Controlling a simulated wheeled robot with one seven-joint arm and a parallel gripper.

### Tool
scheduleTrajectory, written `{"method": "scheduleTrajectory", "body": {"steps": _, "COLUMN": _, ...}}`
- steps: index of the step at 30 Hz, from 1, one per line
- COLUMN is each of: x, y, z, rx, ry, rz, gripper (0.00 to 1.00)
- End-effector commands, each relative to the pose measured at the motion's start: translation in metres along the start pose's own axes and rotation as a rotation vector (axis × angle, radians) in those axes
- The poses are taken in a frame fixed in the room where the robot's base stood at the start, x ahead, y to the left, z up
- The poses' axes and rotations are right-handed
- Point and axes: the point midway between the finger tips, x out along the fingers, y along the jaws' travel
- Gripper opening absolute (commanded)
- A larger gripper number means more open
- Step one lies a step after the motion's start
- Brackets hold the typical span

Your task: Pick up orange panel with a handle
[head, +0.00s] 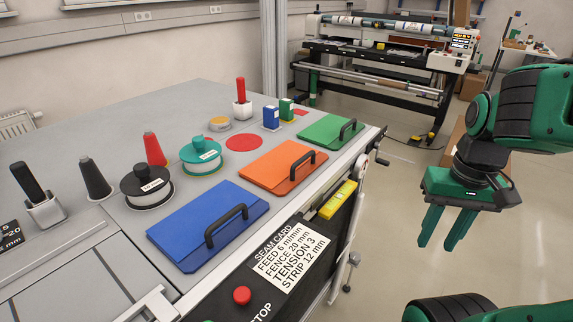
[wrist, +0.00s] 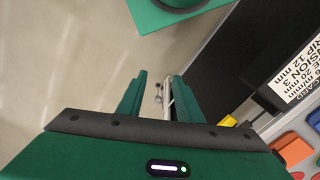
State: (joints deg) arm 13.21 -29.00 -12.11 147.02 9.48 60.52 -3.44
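The orange panel (head: 272,164) lies flat on the grey table between the blue panel and the green panel in the head view. Its black handle (head: 301,165) stands up near its right edge. Part of an orange surface, probably this panel, shows at the lower right of the wrist view (wrist: 292,149). My gripper (head: 437,243) is green, hangs fingers down to the right of the table over the floor, and is well apart from the panel. Its two fingers also show in the wrist view (wrist: 160,82), parted with nothing between them.
A blue panel (head: 190,230) and a green panel (head: 322,131) with like handles flank the orange one. Spools (head: 148,187), cones (head: 94,178) and small boxes (head: 271,118) stand behind. A yellow level (head: 338,198) lies along the front edge. Open floor lies right of the table.

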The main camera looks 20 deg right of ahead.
Motion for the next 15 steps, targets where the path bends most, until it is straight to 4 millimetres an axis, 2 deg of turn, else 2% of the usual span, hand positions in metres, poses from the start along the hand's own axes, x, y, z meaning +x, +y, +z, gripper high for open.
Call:
{"method": "scheduleTrajectory", "body": {"steps": 5, "x": 0.001, "y": -0.03, "z": -0.027, "rx": -0.323, "ry": 0.026, "rz": -0.05, "gripper": 0.33}}
{"method": "scheduleTrajectory", "body": {"steps": 15, "x": 0.0, "y": -0.112, "z": -0.105, "rx": -1.305, "ry": 0.247, "rz": -0.242, "gripper": 0.33}}
